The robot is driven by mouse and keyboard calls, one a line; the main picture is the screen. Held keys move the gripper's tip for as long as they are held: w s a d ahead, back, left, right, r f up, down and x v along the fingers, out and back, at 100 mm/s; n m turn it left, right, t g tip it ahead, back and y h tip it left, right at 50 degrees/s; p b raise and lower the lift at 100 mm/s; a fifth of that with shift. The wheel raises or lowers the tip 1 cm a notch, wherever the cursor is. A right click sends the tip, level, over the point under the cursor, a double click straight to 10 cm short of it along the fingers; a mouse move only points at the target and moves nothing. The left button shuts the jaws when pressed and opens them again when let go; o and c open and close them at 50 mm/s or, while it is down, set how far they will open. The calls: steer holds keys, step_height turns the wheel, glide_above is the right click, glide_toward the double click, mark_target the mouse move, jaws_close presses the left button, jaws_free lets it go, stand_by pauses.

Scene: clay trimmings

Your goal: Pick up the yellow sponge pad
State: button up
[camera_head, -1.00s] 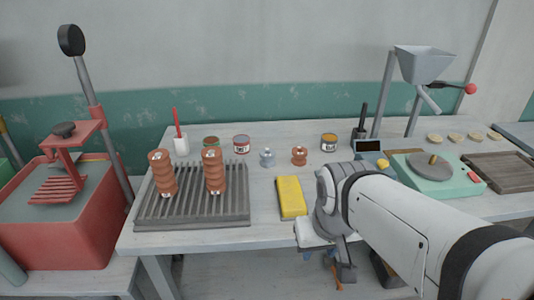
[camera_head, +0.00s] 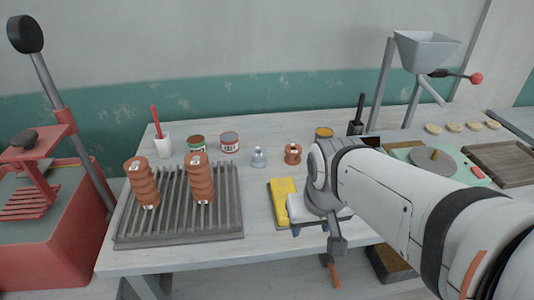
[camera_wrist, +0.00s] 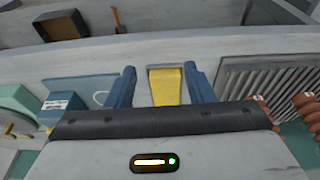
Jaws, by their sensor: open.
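The yellow sponge pad (camera_head: 283,198) lies on the light table, left of my wrist in the head view, and my wrist hides part of its right side. In the wrist view the pad (camera_wrist: 166,86) shows between the two blue fingers of my gripper (camera_wrist: 158,78). The fingers stand apart, one on each side of the pad in that picture, and nothing is held. I cannot tell how far above the pad the fingertips are. In the head view the fingers are mostly hidden by my wrist.
A grey slatted rack (camera_head: 180,225) with two stacks of brown ribbed pieces (camera_head: 201,178) stands left of the pad. A small brown spool (camera_head: 292,153) and a glass bottle (camera_head: 259,157) stand behind it. A green turntable device (camera_head: 440,168) is to the right.

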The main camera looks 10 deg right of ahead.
steer(key=o, duration=0.9)
steer(key=shift+t, duration=0.8)
steer(key=w+f, duration=0.1)
steer(key=w, duration=0.4)
steer(key=w+f, duration=0.1)
steer(key=w, duration=0.4)
steer(key=w+f+b, duration=0.1)
steer(key=w+f, duration=0.1)
steer(key=w, duration=0.3)
steer(key=shift+w+a+f, duration=0.1)
steer(key=shift+w+a, duration=0.2)
steer(key=shift+w, duration=0.1)
steer(key=shift+w+f, duration=0.9)
steer(key=shift+f, duration=0.1)
steer(key=shift+d+x, duration=0.2)
steer(key=shift+x, duration=2.8)
